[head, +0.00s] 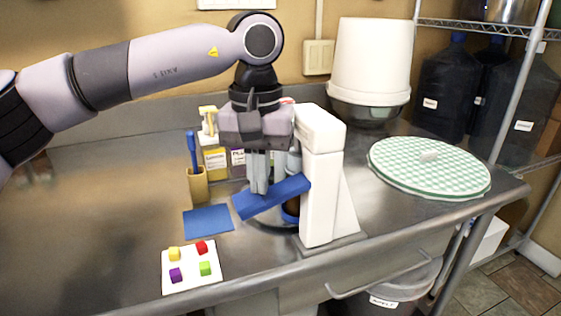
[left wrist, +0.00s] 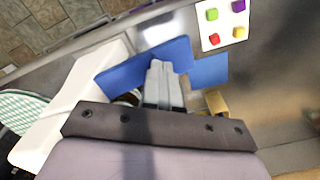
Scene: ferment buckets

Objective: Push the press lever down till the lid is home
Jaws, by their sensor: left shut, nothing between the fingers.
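The white press (head: 323,178) stands upright on the steel counter. Its blue lever (head: 272,197) sticks out to the left of the column and slopes down toward the left. My left gripper (head: 258,190) points straight down with its fingers shut and empty, at the lever's upper side; it seems to touch it. In the left wrist view the shut fingertips (left wrist: 157,66) overlap the blue lever (left wrist: 118,70). Under the lever, a dark round thing with a blue rim (head: 291,212) shows in part; the lid's seating is hidden. My right gripper is not in view.
A white card with coloured cubes (head: 190,279) and a blue mat (head: 208,221) lie in front. A brush holder (head: 197,185) and bottles stand behind left. A checkered round cover (head: 400,172) and a white bucket (head: 369,60) are at right. The counter's left is clear.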

